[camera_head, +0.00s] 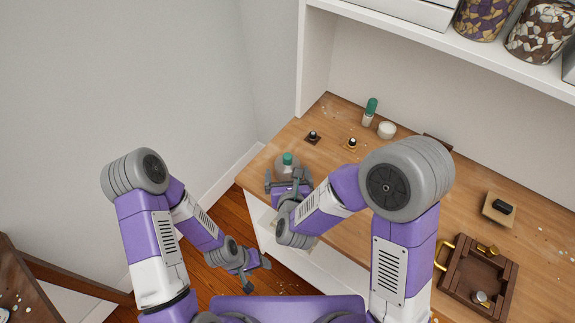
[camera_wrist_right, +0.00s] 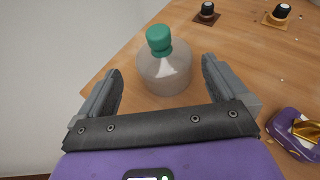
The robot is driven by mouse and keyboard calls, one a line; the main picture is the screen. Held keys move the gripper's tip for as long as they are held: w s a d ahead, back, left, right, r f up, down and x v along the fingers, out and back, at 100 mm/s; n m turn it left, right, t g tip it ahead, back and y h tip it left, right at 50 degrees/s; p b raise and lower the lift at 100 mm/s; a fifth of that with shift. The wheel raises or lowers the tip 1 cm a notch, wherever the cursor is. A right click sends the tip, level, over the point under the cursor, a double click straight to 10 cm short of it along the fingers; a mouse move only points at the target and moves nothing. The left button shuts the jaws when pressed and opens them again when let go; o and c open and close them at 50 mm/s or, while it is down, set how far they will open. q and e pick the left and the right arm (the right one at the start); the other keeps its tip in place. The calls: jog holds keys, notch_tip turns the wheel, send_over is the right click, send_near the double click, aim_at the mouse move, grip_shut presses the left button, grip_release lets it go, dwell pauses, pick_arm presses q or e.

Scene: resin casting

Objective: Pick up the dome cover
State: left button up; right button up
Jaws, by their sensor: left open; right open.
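The dome cover (camera_head: 287,160), a clear greyish dome with a teal knob on top, stands upright near the left end of the wooden worktop. It also shows in the right wrist view (camera_wrist_right: 165,72), just beyond and between my spread fingers. My right gripper (camera_head: 289,181) is open and empty, on the near side of the dome. I cannot tell whether the fingers touch it. What is under the dome is not clear. My left gripper (camera_head: 258,272) is open and empty, low down beside the worktop's left front, away from the dome.
A purple-and-gold object (camera_wrist_right: 297,130) lies right of my right gripper. A wooden tray (camera_head: 447,285) is at right.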

aim_at(287, 163)
jog(key=x, duration=0.7)
jog(key=shift+d+b, duration=0.25)
jog(key=shift+b, duration=0.05)
jog(key=c, duration=0.8)
